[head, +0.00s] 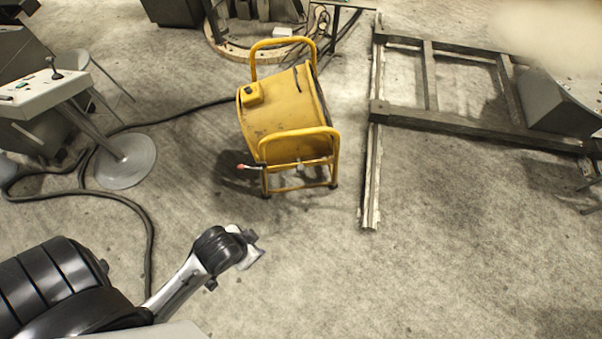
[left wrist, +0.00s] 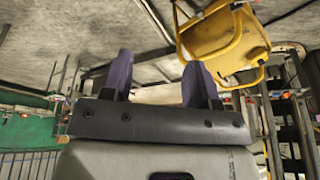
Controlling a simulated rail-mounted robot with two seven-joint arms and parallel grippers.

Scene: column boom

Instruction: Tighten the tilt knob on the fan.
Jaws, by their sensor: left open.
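The yellow fan (head: 285,112) stands on the floor in its tubular frame, near the middle of the head view. A red-tipped handle (head: 248,167) sticks out at the left of its near side. A small grey fitting (head: 300,167) sits on the near frame; I cannot tell which of these is the tilt knob. My left gripper (head: 252,256) is open and empty, in front of the fan and well apart from it. In the left wrist view its two fingers (left wrist: 160,82) are spread, with the fan (left wrist: 222,40) beyond, at upper right. My right gripper is not in view.
A dark cable (head: 150,225) runs along the floor at left, near a round-based stand (head: 125,162). A dark frame with a pale rail (head: 370,170) lies right of the fan. The floor between my left gripper and the fan is clear.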

